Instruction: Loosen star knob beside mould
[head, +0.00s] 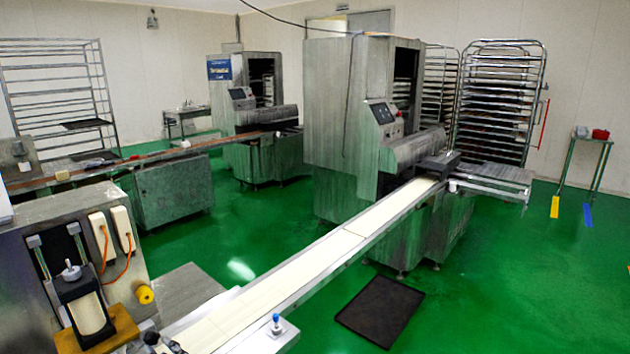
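The encrusting machine (30,265) stands at the near left, cut off by the picture edge. On its front is a black mould-like block (68,288) with a pale rounded front, above a tan base (122,325). A small grey knob (72,271) sits on top of the block. A yellow round knob (145,294) sticks out to the right of it. Small dark knobs (152,339) show lower down by the belt end. I cannot tell which of these is the star knob. Neither of my grippers is in view.
A long pale conveyor belt (285,277) runs from the near machine to a large steel machine (333,125). A blue-topped knob (276,320) stands at its near edge. A dark mat (381,310) lies on the green floor. Tray racks (499,100) stand behind.

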